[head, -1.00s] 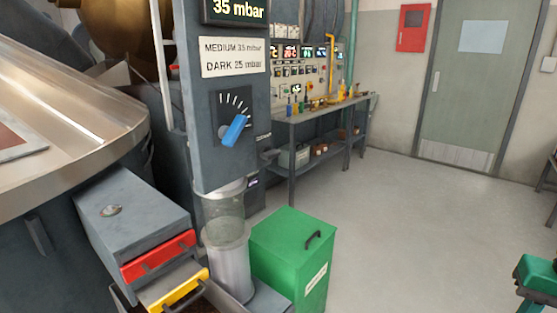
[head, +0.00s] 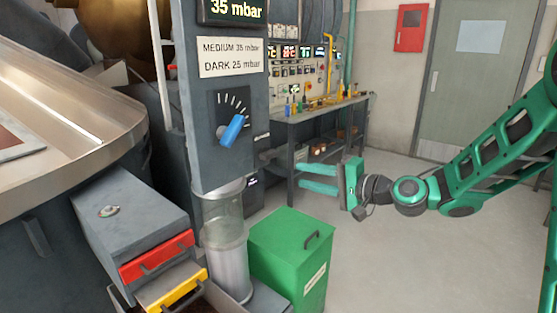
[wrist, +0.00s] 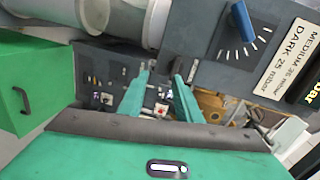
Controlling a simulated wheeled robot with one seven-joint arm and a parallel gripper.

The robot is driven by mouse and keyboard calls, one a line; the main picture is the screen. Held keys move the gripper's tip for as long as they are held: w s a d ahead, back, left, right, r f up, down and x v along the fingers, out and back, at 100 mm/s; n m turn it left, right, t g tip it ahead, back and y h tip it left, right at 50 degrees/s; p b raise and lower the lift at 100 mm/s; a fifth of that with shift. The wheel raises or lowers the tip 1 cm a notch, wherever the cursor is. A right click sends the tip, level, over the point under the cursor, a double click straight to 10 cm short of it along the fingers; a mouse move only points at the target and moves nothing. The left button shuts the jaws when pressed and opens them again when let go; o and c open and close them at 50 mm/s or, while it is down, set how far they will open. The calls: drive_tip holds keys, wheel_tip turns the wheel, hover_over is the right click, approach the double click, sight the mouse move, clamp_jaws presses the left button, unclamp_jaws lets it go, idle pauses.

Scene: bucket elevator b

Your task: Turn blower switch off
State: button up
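No switch that I can read as the blower switch shows. A blue pointer knob (head: 232,130) sits on a dark scale plate on the grey column, its handle tilted up to the right. The knob also shows in the wrist view (wrist: 242,20), at the top right. A dark panel (wrist: 105,88) with small white-backed controls lies beyond my fingers in the wrist view; its labels are too small to read. My gripper (head: 305,178) is to the right of the column, pointing left, with its two green fingers apart and nothing between them. The fingers also show in the wrist view (wrist: 163,88).
A green bin (head: 290,250) stands below the column, beside a clear cylinder (head: 224,220). Red (head: 158,256) and yellow (head: 175,291) drawer fronts are at lower left. A workbench (head: 320,108) with bottles stands behind my gripper. The floor to the right is open.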

sight(273, 156)
drive_tip(key=shift+m+t+y, duration=0.5)
drive_tip(key=shift+m, duration=0.2)
drive_tip(key=x, duration=0.4)
drive_tip(key=r+x, duration=0.1)
drive_tip(key=x, duration=0.3)
drive_tip(key=r+x, duration=0.1)
drive_tip(key=x, duration=0.3)
drive_tip(key=shift+w+d+r, duration=0.1)
drive_tip(key=shift+w+d, duration=0.05)
drive_tip(key=shift+w, duration=0.1)
